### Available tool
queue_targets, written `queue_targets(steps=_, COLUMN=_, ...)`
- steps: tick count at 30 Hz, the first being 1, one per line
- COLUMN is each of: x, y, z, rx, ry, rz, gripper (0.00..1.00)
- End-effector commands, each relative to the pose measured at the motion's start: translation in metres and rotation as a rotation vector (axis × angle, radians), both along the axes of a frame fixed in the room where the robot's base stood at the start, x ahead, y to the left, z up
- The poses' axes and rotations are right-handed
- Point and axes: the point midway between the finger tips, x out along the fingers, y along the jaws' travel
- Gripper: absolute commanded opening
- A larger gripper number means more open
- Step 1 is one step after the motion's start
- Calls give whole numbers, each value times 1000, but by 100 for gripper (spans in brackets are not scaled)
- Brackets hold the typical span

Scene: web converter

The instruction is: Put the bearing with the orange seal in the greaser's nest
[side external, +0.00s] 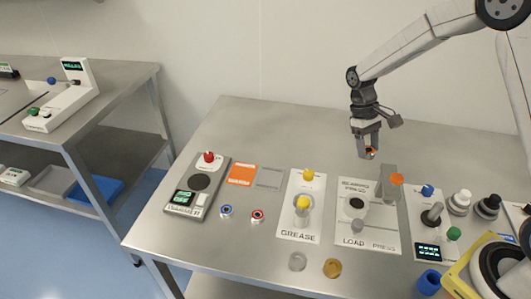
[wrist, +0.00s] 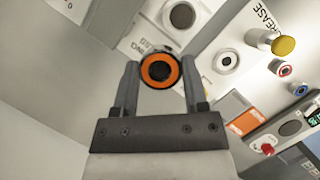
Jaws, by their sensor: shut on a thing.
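The bearing with the orange seal (wrist: 159,71) is between the fingers of my gripper (wrist: 160,82) in the wrist view, its ringed face toward the camera. In the side view my gripper (side external: 369,153) points down and holds the bearing (side external: 371,151) in the air behind the press, right of the greaser. The greaser (side external: 300,233) is a white plate marked GREASE with yellow-capped parts. In the wrist view a grey ring with a dark centre (wrist: 226,61) lies by the greaser's lettering; I cannot tell for certain whether it is the nest.
The loading press (side external: 368,241) stands right of the greaser, with an upright block and orange knob. A blue-sealed bearing (side external: 226,211) and a red-sealed bearing (side external: 257,215) lie to the left, near the warmer (side external: 183,209). The table's back (side external: 280,125) is clear.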

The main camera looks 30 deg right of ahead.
Motion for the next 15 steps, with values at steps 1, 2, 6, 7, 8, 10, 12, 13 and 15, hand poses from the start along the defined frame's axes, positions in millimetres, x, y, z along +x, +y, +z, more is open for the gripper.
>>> queue_targets(steps=1, x=0, y=0, z=0, rx=0, ry=0, rz=0, gripper=0)
queue_targets(steps=2, x=0, y=1, z=0, rx=0, ry=0, rz=0, gripper=0)
queue_targets(steps=6, x=-5, y=12, z=-2, rx=3, ry=-2, rz=-7, gripper=0)
queue_targets(steps=7, x=-6, y=16, z=-3, rx=3, ry=-3, rz=-10, gripper=0)
queue_targets(steps=8, x=-8, y=21, z=-3, rx=4, ry=-3, rz=-12, gripper=0)
queue_targets(steps=10, x=-14, y=33, z=-6, rx=5, ry=-4, rz=-20, gripper=0)
queue_targets(steps=12, x=-22, y=49, z=-9, rx=6, ry=-4, rz=-32, gripper=0)
queue_targets(steps=13, x=-26, y=55, z=-10, rx=6, ry=-5, rz=-36, gripper=0)
queue_targets(steps=15, x=-35, y=71, z=-13, rx=6, ry=-4, rz=-50, gripper=0)
